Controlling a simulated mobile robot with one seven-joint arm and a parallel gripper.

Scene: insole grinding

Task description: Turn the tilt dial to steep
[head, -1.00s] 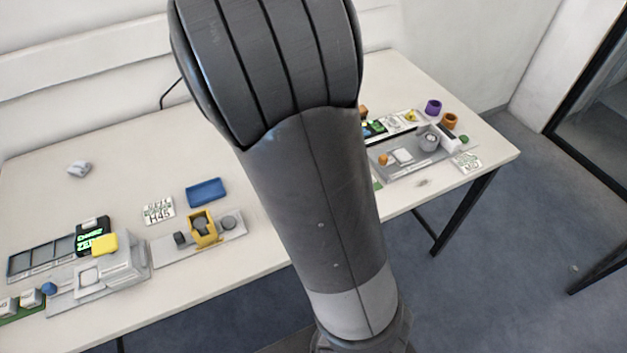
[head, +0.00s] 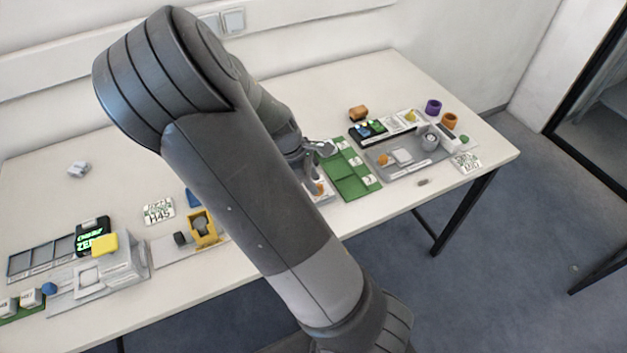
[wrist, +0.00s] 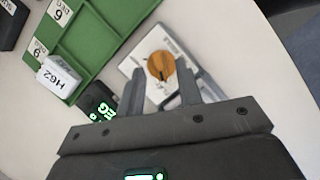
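The tilt dial (wrist: 161,66) is an orange round knob with a dark mark, on a light plate (wrist: 139,64) with small print too small to read. In the head view the dial (head: 319,188) is a small orange spot, partly hidden by my arm. My gripper (wrist: 162,88) is open in the wrist view, one finger on each side of the dial's line. The dial shows between and just beyond the fingertips; I cannot tell whether they touch it. In the head view my gripper (head: 311,168) is just above the dial plate.
A green compartment tray (wrist: 92,38) lies beside the dial plate, with a white block marked H62 (wrist: 58,78) on it. A black display with green characters (wrist: 100,101) is near the left finger. A grey machine (head: 410,158) stands further right in the head view.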

